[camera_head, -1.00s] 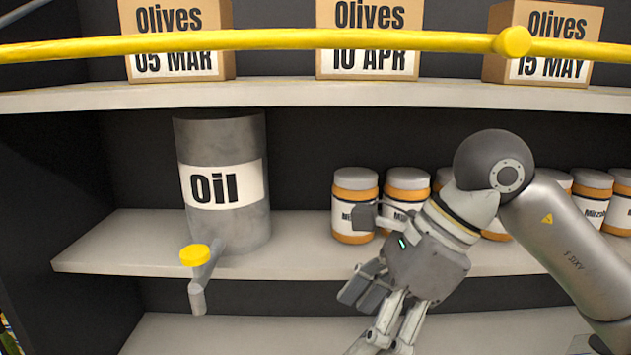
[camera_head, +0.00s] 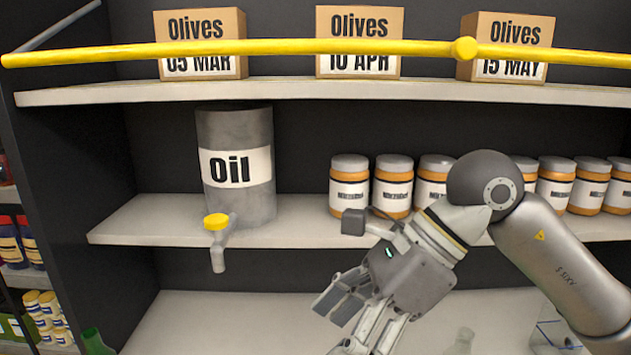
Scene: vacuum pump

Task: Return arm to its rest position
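My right arm (camera_head: 550,245) comes in from the right, in front of the shelves. Its gripper (camera_head: 345,322) points down and to the left, below the middle shelf's front edge. The fingers look spread apart, with nothing seen between them; the lower finger tips run close to the bottom edge of the picture. My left gripper is not in view.
A grey oil drum (camera_head: 238,165) with a yellow-handled tap (camera_head: 216,222) stands on the middle shelf (camera_head: 150,222). Several jars (camera_head: 349,184) stand right of it, partly behind my arm. A yellow bar (camera_head: 300,47) crosses before the boxes of olives (camera_head: 359,25).

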